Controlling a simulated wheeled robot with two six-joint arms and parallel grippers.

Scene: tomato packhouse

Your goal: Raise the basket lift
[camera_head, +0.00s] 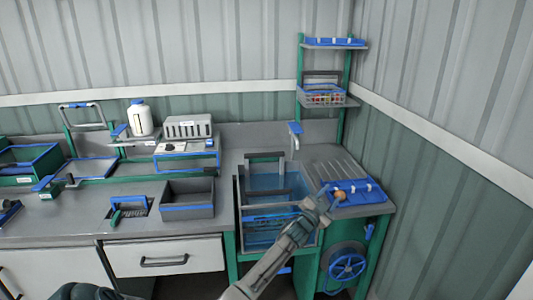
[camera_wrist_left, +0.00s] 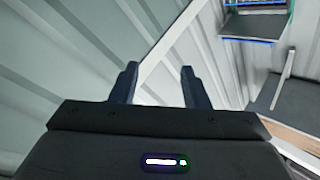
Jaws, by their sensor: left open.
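A tank of blue water (camera_head: 256,236) in a green frame stands right of the middle in the head view. A grey frame with dark crossbars (camera_head: 265,156) stands in it; I cannot tell for sure that it is the basket lift. A blue handwheel (camera_head: 348,267) is on the front of the green cabinet right of the tank. My left gripper (camera_head: 326,203) is open, above the tank's right edge by a blue tray, with the handwheel lower down. In the left wrist view its two fingers (camera_wrist_left: 158,88) are apart with nothing between them. My right gripper is out of view.
The blue tray (camera_head: 366,193) lies on the grey drainboard (camera_head: 335,160), with a small orange-brown item beside my gripper. A tap (camera_head: 296,135) stands behind the tank. A wire basket (camera_head: 322,96) sits on a rack shelf. A grey bin (camera_head: 187,212) is left of the tank.

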